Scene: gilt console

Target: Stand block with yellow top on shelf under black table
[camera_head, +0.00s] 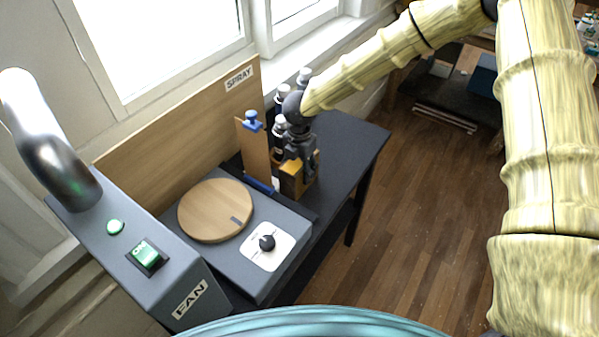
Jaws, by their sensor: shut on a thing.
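My gripper (298,162) is over the black table (358,148), pointing down. It is shut on a block with yellow top (291,180); the block has brown sides and shows an orange-yellow patch below the fingers. Whether the block touches the tabletop cannot be told. The shelf (328,222) under the black table shows only as a dark strip below the tabletop; most of it is hidden by the top and the grey turntable unit.
A grey unit with a round wooden disc (214,210) and black knob (267,242) stands in front. Bottles (283,94) and a blue-topped wooden board (254,150) crowd close behind and left of my gripper. A FAN box (150,256) stands left. Wooden floor (420,210) is clear at right.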

